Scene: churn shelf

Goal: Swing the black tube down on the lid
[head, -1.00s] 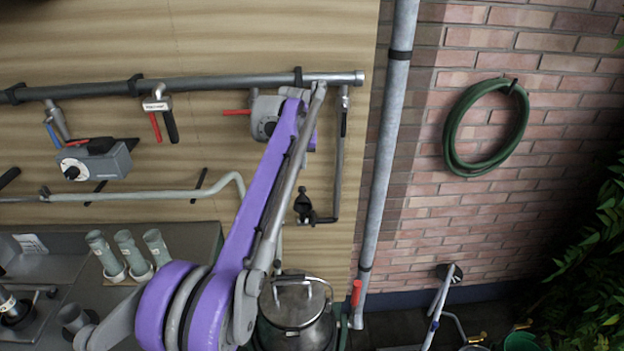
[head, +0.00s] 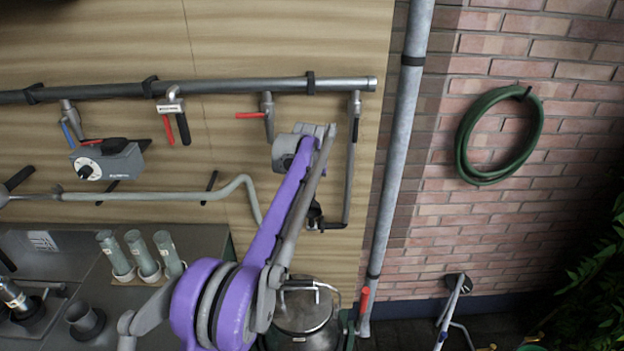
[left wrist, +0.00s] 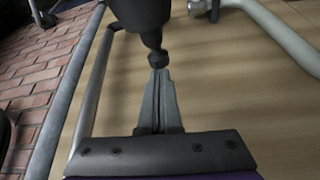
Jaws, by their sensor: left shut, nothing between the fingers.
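The black tube (head: 348,180) hangs from the right end of the wall pipe. Its lower end bends left to a black fitting (head: 315,213), partly hidden by my left arm. In the left wrist view the black fitting (left wrist: 143,18) is close in front of my left gripper (left wrist: 160,75). The fingers are shut and empty, their tips at the fitting's narrow end; I cannot tell whether they touch it. In the head view the fingers are hidden behind my arm. The lid (head: 300,310) sits on the metal churn below, partly covered by my arm. My right gripper is not in view.
The wall pipe (head: 225,88) carries several valves, and a bent grey pipe (head: 150,195) runs below. A downpipe (head: 398,150) stands right of the tube. A green hose (head: 462,140) hangs on the brick wall. Grey cups (head: 142,255) stand at lower left.

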